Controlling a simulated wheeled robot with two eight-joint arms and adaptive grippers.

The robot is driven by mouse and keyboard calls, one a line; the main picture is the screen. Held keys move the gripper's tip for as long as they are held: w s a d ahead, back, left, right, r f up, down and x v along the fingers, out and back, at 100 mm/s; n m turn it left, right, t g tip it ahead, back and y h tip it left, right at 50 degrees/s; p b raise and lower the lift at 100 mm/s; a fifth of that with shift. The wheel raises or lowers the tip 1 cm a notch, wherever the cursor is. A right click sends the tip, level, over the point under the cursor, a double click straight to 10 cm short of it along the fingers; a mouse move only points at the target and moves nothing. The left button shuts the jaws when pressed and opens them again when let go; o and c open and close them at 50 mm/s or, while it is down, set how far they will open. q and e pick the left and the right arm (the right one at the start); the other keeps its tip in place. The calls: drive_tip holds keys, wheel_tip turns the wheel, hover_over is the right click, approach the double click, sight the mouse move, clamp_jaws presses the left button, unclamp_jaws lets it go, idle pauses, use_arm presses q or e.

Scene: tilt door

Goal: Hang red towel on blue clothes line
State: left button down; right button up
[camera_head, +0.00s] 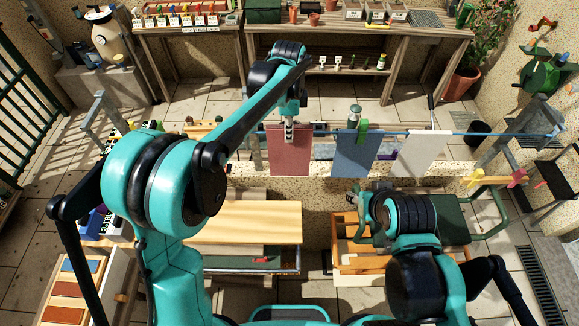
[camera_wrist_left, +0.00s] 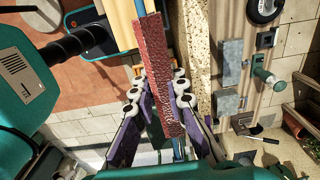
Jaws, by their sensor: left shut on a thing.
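The red towel (camera_head: 289,155) hangs flat in the head view, at the left end of a row with a blue towel (camera_head: 351,155) and a white towel (camera_head: 417,155). My left gripper (camera_head: 289,130) is at its top edge, shut on it. In the left wrist view the red towel (camera_wrist_left: 157,62) runs as a narrow strip between the fingers of my left gripper (camera_wrist_left: 160,77). The blue clothes line (camera_head: 480,134) shows beyond the strip's ends, in line with it. Whether the towel rests on the line is hidden.
A low speckled wall (camera_head: 320,190) runs below the towels. A wooden workbench (camera_head: 345,30) stands behind. A wooden crate (camera_head: 375,262) and a green chair (camera_head: 490,215) stand in front at the right. Yellow and red clothespins (camera_head: 495,178) are at the right.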

use_arm(q)
drive_tip(key=shift+f+b, duration=0.4)
drive_tip(key=shift+f, duration=0.15)
idle(0.4)
drive_tip(key=c, duration=1.5)
unclamp_jaws()
drive_tip(key=shift+o, duration=0.2)
